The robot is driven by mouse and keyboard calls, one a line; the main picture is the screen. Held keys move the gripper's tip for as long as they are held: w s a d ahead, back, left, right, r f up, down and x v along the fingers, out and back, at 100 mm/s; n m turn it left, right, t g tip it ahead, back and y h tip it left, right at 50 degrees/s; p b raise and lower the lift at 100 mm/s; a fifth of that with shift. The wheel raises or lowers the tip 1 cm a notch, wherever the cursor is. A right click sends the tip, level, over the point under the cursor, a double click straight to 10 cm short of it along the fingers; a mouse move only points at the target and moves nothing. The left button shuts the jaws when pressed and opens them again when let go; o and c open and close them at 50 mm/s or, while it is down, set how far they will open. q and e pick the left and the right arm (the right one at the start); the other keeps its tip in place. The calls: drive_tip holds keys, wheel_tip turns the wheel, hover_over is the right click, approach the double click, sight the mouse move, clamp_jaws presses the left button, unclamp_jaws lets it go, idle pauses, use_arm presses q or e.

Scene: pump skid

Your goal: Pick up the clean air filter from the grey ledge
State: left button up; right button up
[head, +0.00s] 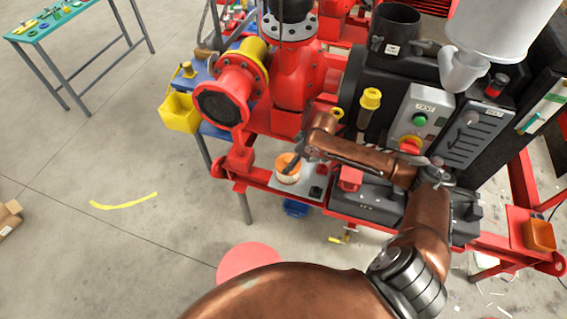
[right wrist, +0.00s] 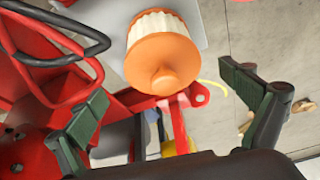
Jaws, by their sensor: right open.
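The clean air filter (head: 288,174) has orange ends and cream pleated sides. It stands on the grey ledge (head: 280,186) at the front of the red skid. My right gripper (head: 303,160) is just above and beside it, partly covering its top in the head view. In the right wrist view the filter (right wrist: 162,50) shows its round orange end with a central knob, over the grey ledge (right wrist: 97,11). The two dark fingers of my right gripper (right wrist: 165,88) are spread wide, empty, one to each side of the filter. My left gripper is out of view.
A small red part (head: 350,178) and dark fittings sit right of the filter. A red flanged pipe (head: 222,100) and a yellow bin (head: 180,112) are to the left. In the right wrist view, black and red loops (right wrist: 60,45) lie near the left finger. Floor in front is open.

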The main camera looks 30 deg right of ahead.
drive_tip(key=shift+a+f, duration=0.15)
drive_tip(key=shift+f, duration=0.4)
drive_tip(key=b+x, duration=0.1)
drive_tip(key=x, duration=0.2)
drive_tip(key=shift+s+f, duration=0.1)
drive_tip(key=shift+s, duration=0.05)
drive_tip(key=shift+b+x, duration=0.3)
drive_tip(key=shift+x, duration=0.85)
drive_tip(key=shift+f, duration=0.25)
drive_tip(key=c, duration=1.2)
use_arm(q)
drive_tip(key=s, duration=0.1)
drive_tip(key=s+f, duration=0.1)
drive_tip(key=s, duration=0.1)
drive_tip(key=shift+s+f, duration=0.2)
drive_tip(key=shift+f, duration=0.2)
use_arm(e)
drive_tip(key=shift+r, duration=0.1)
drive_tip(key=shift+c, duration=0.8)
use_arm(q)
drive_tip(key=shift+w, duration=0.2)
